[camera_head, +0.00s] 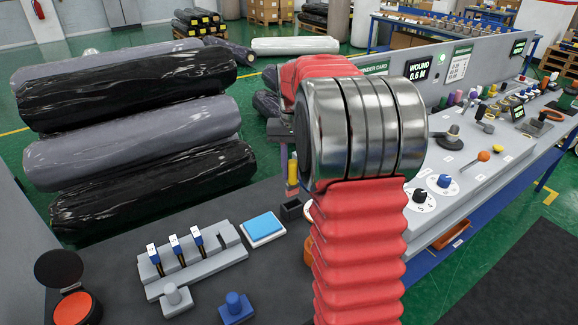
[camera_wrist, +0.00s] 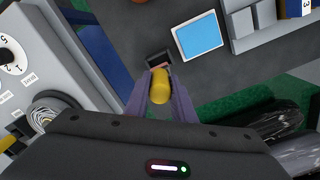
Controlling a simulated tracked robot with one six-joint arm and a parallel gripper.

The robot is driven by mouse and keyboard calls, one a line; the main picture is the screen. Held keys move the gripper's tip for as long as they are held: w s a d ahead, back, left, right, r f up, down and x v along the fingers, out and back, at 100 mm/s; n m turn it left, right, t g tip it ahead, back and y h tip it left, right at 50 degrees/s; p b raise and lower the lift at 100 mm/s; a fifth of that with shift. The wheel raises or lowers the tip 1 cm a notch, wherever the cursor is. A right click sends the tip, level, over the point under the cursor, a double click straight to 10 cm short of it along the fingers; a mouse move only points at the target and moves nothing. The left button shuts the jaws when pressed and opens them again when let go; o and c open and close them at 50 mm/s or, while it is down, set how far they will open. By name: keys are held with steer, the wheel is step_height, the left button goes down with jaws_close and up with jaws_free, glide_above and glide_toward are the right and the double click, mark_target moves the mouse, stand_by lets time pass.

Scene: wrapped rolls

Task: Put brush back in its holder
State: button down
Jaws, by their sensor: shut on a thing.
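My gripper (camera_wrist: 160,98) is shut on the brush, whose rounded yellow end (camera_wrist: 162,86) shows between the purple fingers in the wrist view. In the head view the brush (camera_head: 293,172) hangs upright below my gripper, a narrow thing with yellow and reddish parts. A small black open box (camera_head: 291,211), which looks like the holder, stands on the dark bench top just below the brush. In the wrist view the box (camera_wrist: 157,57) shows just beyond the brush, partly hidden by it. A small gap seems to separate them. My red-sleeved arm hides part of the area.
A blue-topped pad (camera_head: 263,228) lies left of the box. A grey rack (camera_head: 195,260) with several blue-and-white tools, grey and blue knobbed pieces and an open round tin (camera_head: 71,308) stand farther left. A control console (camera_head: 470,165) rises at right. Wrapped rolls (camera_head: 130,120) lie behind.

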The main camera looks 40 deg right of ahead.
mark_target(293, 183)
steer(key=shift+f, duration=0.6)
steer(key=shift+s+r, duration=0.1)
steer(key=shift+s, duration=0.05)
stand_by(1.1)
steer(key=shift+f, duration=3.3)
stand_by(0.7)
steer(key=c, duration=1.4)
jaws_free()
step_height(293, 183, up, 14)
steer(key=shift+f, duration=0.1)
